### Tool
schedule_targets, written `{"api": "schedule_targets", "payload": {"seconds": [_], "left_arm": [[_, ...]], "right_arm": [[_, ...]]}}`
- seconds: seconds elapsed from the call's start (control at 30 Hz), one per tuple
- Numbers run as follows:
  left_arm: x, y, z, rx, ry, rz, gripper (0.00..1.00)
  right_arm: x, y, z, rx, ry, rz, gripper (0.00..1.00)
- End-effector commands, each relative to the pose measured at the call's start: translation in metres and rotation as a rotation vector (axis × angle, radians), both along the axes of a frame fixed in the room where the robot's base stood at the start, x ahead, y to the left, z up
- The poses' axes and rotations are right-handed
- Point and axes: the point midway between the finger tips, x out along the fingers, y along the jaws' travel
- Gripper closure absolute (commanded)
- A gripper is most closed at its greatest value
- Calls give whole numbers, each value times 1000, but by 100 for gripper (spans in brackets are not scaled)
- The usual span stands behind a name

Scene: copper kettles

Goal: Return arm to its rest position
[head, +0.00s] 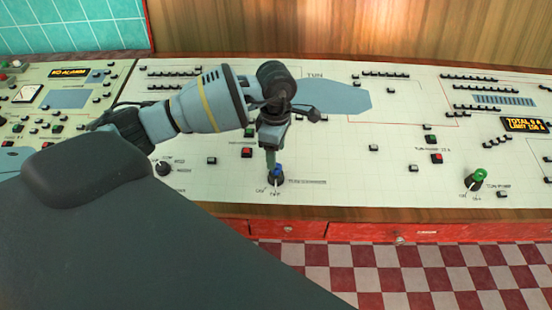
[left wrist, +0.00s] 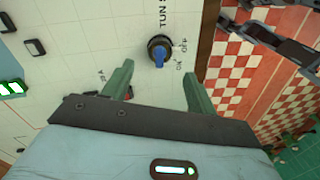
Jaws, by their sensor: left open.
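My left arm comes in from the left in the head view and reaches over the pale control panel (head: 330,150). My left gripper (head: 270,162) points down just above a blue-topped rotary knob (head: 277,173). In the left wrist view the two green fingers of the gripper (left wrist: 157,70) are apart with nothing between them. The blue knob (left wrist: 160,55) shows just beyond the fingertips, with ON and OFF marks beside it. It looks clear of both fingers. My right gripper is in neither view.
A green knob (head: 476,179) stands on the panel's right part. A black knob (head: 163,168) is to the left. Several small switches and a lit orange display (head: 525,124) are on the panel. A wooden edge (head: 430,216) and red drawers (head: 360,231) run along the front, above a checkered floor (head: 400,270).

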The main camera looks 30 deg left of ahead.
Motion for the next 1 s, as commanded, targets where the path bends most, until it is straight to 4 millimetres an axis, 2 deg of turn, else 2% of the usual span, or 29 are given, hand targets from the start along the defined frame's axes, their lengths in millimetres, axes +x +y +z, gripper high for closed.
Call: {"api": "schedule_targets", "payload": {"seconds": [0.17, 0.67, 0.77, 0.87, 1.0], "left_arm": [[0, 0, 5, 1, 0, 1, 42], [-1, -3, 3, -12, 4, -1, 42], [-9, -22, -9, -85, 23, -5, 42], [-25, -63, -29, -247, 63, 1, 42], [-62, -144, -48, -596, 168, 73, 42]], "right_arm": [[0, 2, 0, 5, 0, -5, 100], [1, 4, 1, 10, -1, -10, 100], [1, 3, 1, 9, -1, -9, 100], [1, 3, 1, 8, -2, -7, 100], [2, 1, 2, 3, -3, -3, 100]]}}
